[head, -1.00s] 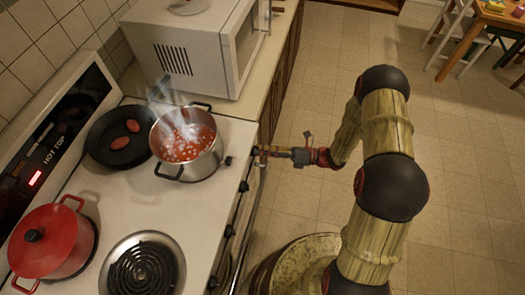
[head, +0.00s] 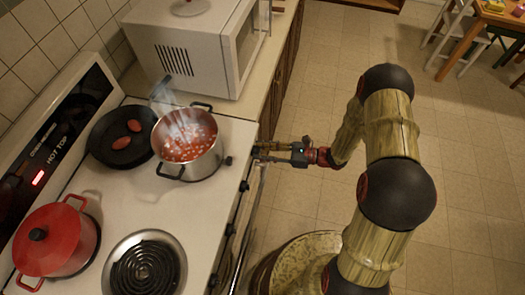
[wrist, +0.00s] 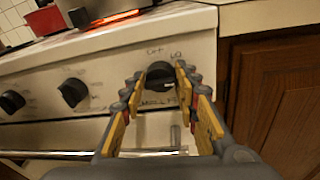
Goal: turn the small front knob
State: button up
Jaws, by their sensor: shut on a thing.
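The small black front knob (wrist: 160,76) is on the white stove front panel, at the right end of the row of knobs in the wrist view. Marks including OFF are printed around it. My gripper (wrist: 160,82) has its yellow-padded fingers on either side of this knob and is shut on it. In the head view my gripper (head: 264,151) reaches the stove's front from the right. The knob's grasped part is not clear there.
More black knobs (wrist: 72,92) sit to the left, above an oven handle bar (wrist: 60,154). A steaming pot of red soup (head: 187,165), a black pan (head: 112,150) and a red lidded pot (head: 52,252) stand on the stovetop. A wooden cabinet (wrist: 270,100) is at right.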

jog(key=shift+n, duration=0.3)
dwell(0.4)
jog(key=o, duration=1)
jog(key=shift+w, duration=0.1)
jog(key=shift+o, duration=0.6)
jog(key=v, duration=1.2)
jog(key=shift+d+f, duration=0.1)
